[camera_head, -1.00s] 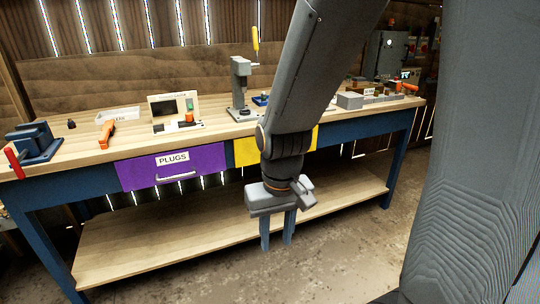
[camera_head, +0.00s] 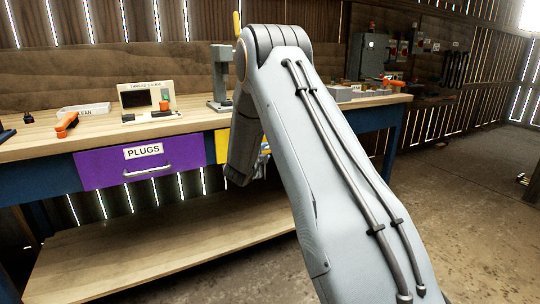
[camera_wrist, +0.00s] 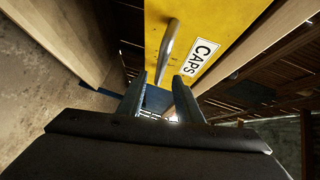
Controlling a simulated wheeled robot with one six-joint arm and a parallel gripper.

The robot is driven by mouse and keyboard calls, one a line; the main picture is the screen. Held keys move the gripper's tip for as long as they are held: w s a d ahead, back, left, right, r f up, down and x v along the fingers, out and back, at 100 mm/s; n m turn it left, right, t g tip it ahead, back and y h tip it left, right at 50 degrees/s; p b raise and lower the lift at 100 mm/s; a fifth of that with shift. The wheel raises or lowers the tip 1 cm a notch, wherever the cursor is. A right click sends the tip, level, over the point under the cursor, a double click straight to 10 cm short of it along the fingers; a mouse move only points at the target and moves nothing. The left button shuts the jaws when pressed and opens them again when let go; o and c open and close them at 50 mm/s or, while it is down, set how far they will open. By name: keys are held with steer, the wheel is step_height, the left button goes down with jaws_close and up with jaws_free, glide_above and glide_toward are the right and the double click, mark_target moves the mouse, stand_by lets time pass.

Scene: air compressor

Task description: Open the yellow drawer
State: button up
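The yellow drawer (camera_head: 222,147) sits in the workbench front, right of the purple drawer, and is mostly hidden behind my arm in the head view. In the wrist view the yellow drawer front (camera_wrist: 215,20) fills the top, with a "CAPS" label and a metal bar handle (camera_wrist: 167,48). My gripper (camera_wrist: 160,80) is open, its two fingers apart. The near end of the handle appears between the fingertips in the picture; I cannot tell whether they touch. No gap shows at the visible drawer edge. The fingers are hidden in the head view.
The purple "PLUGS" drawer (camera_head: 150,163) is left of my wrist. The benchtop (camera_head: 40,140) holds a gauge unit (camera_head: 150,102), an orange-handled tool (camera_head: 66,124) and a press stand (camera_head: 221,75). The lower shelf (camera_head: 150,255) is bare. Open floor (camera_head: 460,200) lies at right.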

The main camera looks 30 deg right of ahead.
steer(key=x, duration=0.8)
steer(key=shift+s+b, duration=0.15)
steer(key=shift+b, duration=0.15)
jaws_close()
